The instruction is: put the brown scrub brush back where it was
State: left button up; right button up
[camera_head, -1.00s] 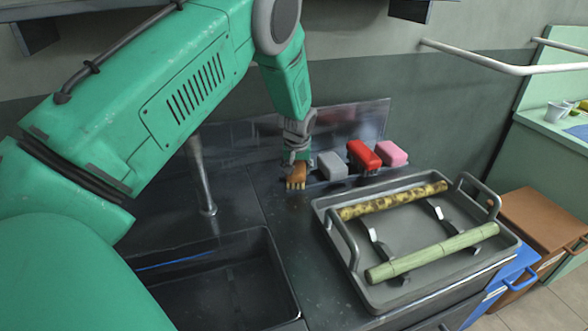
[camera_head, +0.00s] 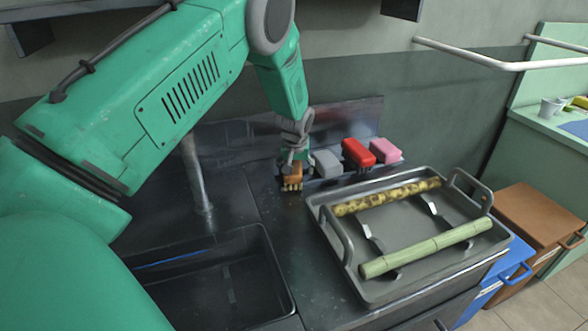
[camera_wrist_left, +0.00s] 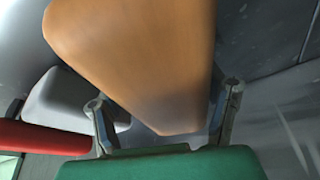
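The brown scrub brush (camera_head: 292,176) is at the left end of the row of brushes, on or just above the dark counter, pale bristles facing down. My left gripper (camera_head: 291,163) comes down on it from above. In the left wrist view the brush's brown block (camera_wrist_left: 145,60) fills the middle, between the two fingers of my left gripper (camera_wrist_left: 165,95). The fingers appear closed on its sides; their tips are hidden behind it. My right gripper is not in view.
Grey (camera_head: 325,163), red (camera_head: 358,153) and pink (camera_head: 385,150) brushes stand to the right. A grey tray (camera_head: 352,283) with two cane pieces lies in front of them. A sink basin (camera_head: 215,285) and faucet (camera_head: 197,175) are at the left.

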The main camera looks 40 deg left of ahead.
aim_at(294, 165)
pick_arm(q)
jog(key=shift+s+f, duration=0.1)
jog(key=shift+s, duration=0.05)
jog(key=shift+a+r, duration=0.15)
jog(key=shift+r, duration=0.05)
jog(key=v, duration=0.6)
jog(key=p+v, duration=0.1)
jog(key=v, duration=0.5)
jog(key=shift+r, duration=0.35)
jog(key=shift+a, duration=0.1)
jog(key=shift+a, duration=0.15)
jog(key=shift+d, duration=0.2)
jog(key=shift+d, duration=0.1)
